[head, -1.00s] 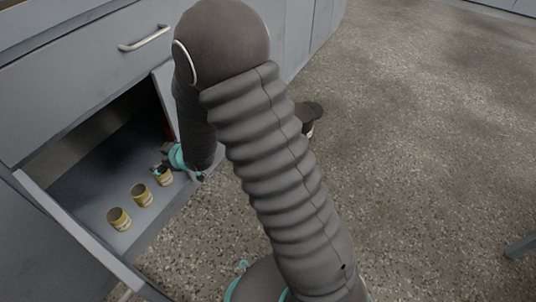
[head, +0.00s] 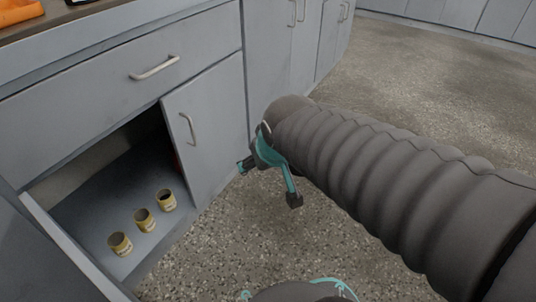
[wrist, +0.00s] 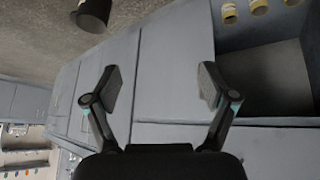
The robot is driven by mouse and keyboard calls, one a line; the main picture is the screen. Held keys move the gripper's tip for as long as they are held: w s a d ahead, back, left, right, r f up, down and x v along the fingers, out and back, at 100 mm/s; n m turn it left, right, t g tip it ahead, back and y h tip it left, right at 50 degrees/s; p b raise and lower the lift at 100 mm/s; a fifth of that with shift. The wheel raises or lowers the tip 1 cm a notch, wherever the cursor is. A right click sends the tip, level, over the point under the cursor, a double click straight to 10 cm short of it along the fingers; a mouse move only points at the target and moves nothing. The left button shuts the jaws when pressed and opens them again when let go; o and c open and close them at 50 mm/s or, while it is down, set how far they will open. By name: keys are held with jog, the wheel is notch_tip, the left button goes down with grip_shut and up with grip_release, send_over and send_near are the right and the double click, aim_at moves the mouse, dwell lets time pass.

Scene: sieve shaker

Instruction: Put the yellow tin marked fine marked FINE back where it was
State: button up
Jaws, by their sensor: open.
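Three yellow tins stand upright in a row on the floor of the open cabinet (head: 80,215) in the head view: a front tin (head: 120,243), a middle tin (head: 144,220) and a rear tin (head: 166,201). Their pale labels are too small to read, so I cannot tell which is marked FINE. The tins also show at the top right of the wrist view, where one (wrist: 229,13) is nearest the middle. My gripper (head: 268,183) is open and empty, outside the cabinet to the right of the tins and apart from them. Its spread fingers show in the wrist view (wrist: 161,86).
A drawer with a handle (head: 154,68) is above the opening. An orange item (head: 20,10) lies on the countertop. The speckled floor (head: 400,90) at the right is clear.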

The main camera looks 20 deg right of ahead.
jog(key=s+d+r+m+g, duration=0.1)
jog(key=s, duration=0.7)
jog(key=shift+s, duration=0.4)
